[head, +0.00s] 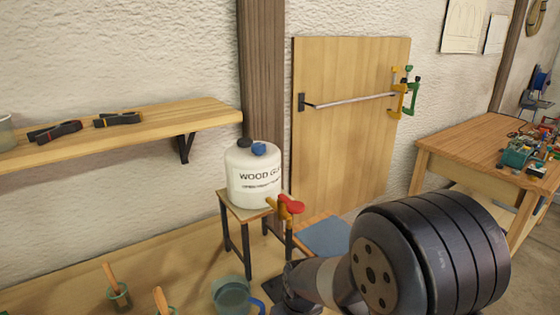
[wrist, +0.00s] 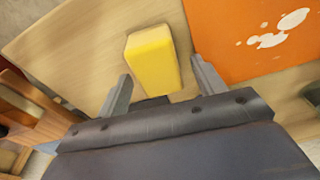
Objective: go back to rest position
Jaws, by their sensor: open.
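My gripper (wrist: 161,68) shows in the wrist view with its two grey fingers spread apart. A yellow block (wrist: 150,55) stands ahead of the fingers, in the gap between them as seen from the wrist. Bare wood shows between the block and each finger, so neither finger appears to touch it. I cannot tell how far the block is from the fingertips. In the head view my dark arm fills the lower right, and the gripper's fingers cannot be made out there.
In the wrist view an orange sheet with white spots (wrist: 255,40) lies right of the block on pale wood. In the head view are a glue jug (head: 253,185) on a small stand, a shelf (head: 190,118), a wooden panel (head: 340,140) and a cluttered workbench (head: 470,143).

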